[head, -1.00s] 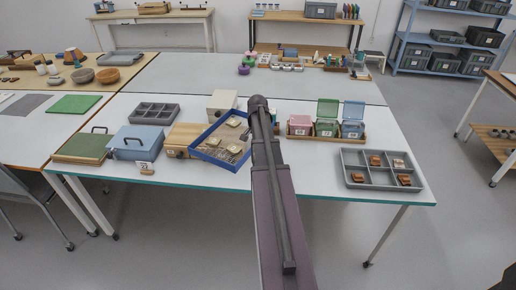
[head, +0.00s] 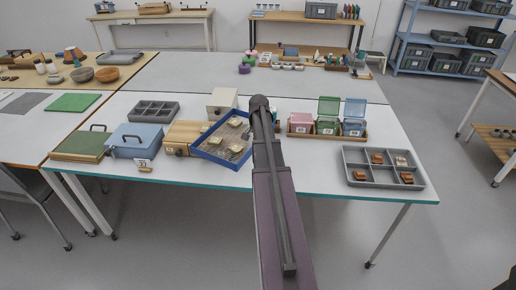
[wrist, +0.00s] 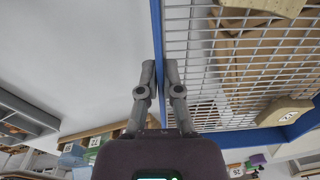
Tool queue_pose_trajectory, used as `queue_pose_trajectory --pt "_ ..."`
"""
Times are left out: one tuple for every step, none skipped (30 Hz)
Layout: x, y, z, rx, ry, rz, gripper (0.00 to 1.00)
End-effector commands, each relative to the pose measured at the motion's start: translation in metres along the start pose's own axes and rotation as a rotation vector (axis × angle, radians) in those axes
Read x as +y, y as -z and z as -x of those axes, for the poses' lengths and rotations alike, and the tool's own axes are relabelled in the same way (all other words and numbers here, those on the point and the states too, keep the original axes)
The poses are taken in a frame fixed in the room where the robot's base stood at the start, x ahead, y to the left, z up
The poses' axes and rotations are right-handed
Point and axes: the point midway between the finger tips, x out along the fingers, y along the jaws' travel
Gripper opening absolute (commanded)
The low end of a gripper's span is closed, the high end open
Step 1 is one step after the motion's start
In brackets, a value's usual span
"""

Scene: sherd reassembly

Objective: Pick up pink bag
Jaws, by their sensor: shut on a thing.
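I see no pink bag in either view. The only pink thing I make out is a small pink box (head: 301,121) in the wooden holder right of my arm in the head view. My gripper (wrist: 160,66) is shut on the wall of a blue-framed mesh tray (wrist: 157,25), one finger on each side of it. In the head view the blue tray (head: 212,159) is left of my arm and looks slightly tilted. Pale sherds (head: 234,122) lie on its mesh. My arm hides the gripper in the head view.
A wooden box (head: 184,137) and a cream box (head: 222,101) stand close to the tray. A blue case (head: 135,142) is farther left. A grey divided tray (head: 383,184) with brown pieces lies at the right. The table's front middle is mostly clear.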

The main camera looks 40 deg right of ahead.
Motion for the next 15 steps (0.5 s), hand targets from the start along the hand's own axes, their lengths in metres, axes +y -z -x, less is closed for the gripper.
queue_pose_trajectory --pt "0.0001 0.0001 -0.0067 0.000 0.001 0.000 0.00" --pt "0.0002 0.0002 -0.0079 0.000 0.001 0.000 0.00" --pt "0.0003 0.0002 -0.0092 0.000 0.001 0.000 0.00" --pt "0.0003 0.0002 -0.0098 0.000 0.001 0.000 0.00" --pt "0.0004 0.0002 -0.0102 0.000 0.001 0.000 0.00" --pt "0.0004 0.0003 -0.0104 0.000 0.001 0.000 0.00" --pt "0.0005 0.0003 -0.0104 0.000 0.001 0.000 0.00" --pt "0.0005 0.0003 -0.0103 0.000 0.001 0.000 0.00" --pt "0.0005 0.0004 -0.0100 0.000 0.001 0.000 0.00" --pt "0.0006 0.0004 -0.0098 0.000 0.001 0.000 0.00" --pt "0.0006 0.0004 -0.0097 0.000 0.001 0.000 0.00" --pt "0.0006 0.0004 -0.0096 0.000 0.001 -0.001 0.00" --pt "0.0006 0.0004 -0.0096 0.000 0.001 -0.001 0.00" --pt "0.0007 0.0005 -0.0096 0.000 0.001 -0.001 0.00" --pt "0.0007 0.0005 -0.0097 0.000 0.001 -0.001 0.00"
